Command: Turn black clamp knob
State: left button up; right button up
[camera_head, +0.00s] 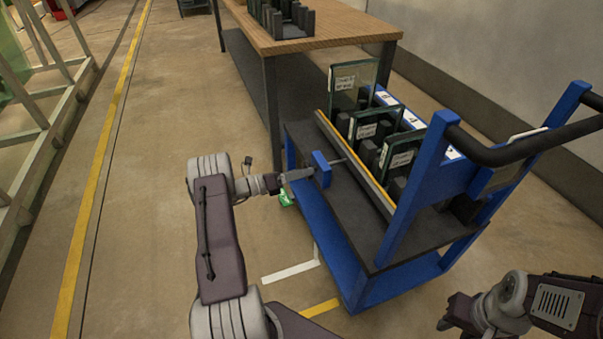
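A blue clamp block (321,169) stands at the left edge of the dark cart deck (352,212). A thin rod runs from it toward a long yellow-edged bar (352,160). My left gripper (297,175) is at the outer, left side of the block, pointing right along the rod's line. The black clamp knob cannot be made out; the gripper covers the spot just outside the block. The fingers are too small to tell whether they are shut on it. My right gripper (447,318) is low at the right, away from the clamp, its finger opening unclear.
Several labelled glass panes (365,130) stand in dark holders behind the bar. The cart's blue frame (428,170) and black handle (530,147) rise at the right. A wooden table (315,28) is behind. Floor left of the cart is mostly clear.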

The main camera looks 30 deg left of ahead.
pick_arm(q)
jog(key=shift+r+m+p, duration=0.1)
jog(key=shift+m+p, duration=0.3)
jog(key=shift+m, duration=0.6)
jog(key=o, duration=1.4)
